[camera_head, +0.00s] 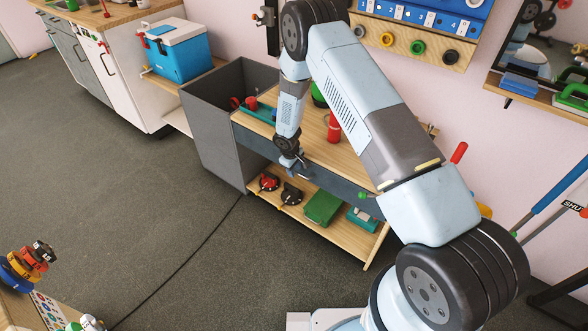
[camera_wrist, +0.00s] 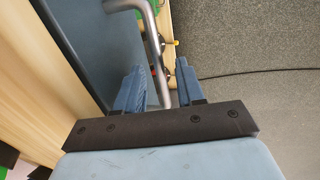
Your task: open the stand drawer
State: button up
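The stand (camera_head: 354,162) has a wooden top with a dark blue-grey drawer front (camera_head: 343,186) just under it. The drawer looks shut, its front close to the top's edge. My gripper (camera_head: 302,169) is down at the left part of this front. In the wrist view the drawer front (camera_wrist: 98,45) runs along the left. A grey bar handle (camera_wrist: 150,28) comes down from the top between the two blue fingers of my gripper (camera_wrist: 160,84). The fingers are apart, with gaps beside the bar, so it does not look clamped. My arm hides part of the stand top in the head view.
A lower shelf (camera_head: 345,232) holds red and black items, a green box (camera_head: 323,207) and a teal case (camera_head: 362,219). A tall grey panel (camera_head: 216,130) stands left of the stand. The floor (camera_head: 150,215) in front is clear except for a thin black cable.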

jog(key=shift+c, duration=0.3)
grip_shut()
dwell(0.3)
